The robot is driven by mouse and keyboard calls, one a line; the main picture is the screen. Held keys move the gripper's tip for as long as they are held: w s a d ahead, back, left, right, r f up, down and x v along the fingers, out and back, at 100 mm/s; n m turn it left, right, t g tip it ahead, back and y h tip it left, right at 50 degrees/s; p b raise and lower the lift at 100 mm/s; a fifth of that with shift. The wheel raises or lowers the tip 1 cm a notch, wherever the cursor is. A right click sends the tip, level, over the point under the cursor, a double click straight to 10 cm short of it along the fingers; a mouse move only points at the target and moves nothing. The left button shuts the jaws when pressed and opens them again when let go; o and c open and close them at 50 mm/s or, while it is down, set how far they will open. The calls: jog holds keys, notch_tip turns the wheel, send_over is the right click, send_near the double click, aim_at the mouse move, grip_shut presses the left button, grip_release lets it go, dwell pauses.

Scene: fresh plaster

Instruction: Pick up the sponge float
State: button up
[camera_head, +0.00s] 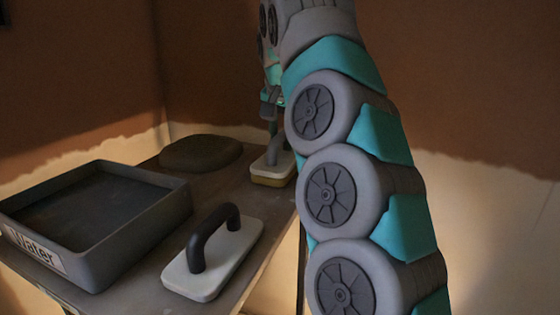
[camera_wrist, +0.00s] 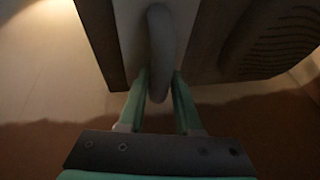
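The sponge float (camera_head: 273,178) stands at the far right corner of the table, with a pale plate over a yellowish base and a grey upright handle. In the wrist view its handle (camera_wrist: 160,35) runs between my two teal fingers. My gripper (camera_wrist: 160,78) is open around the handle, one finger on each side, with narrow gaps showing. In the head view my gripper (camera_head: 271,103) is small and dark above the float, and my arm hides part of that area.
A second float (camera_head: 225,262) with a white plate and black arched handle lies nearer on the table (camera_head: 145,298). A grey tub marked "Water" (camera_head: 110,262) stands at left. A dark rounded mound (camera_head: 200,153) lies at the back. Walls close in behind.

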grip_shut()
dwell(0.9)
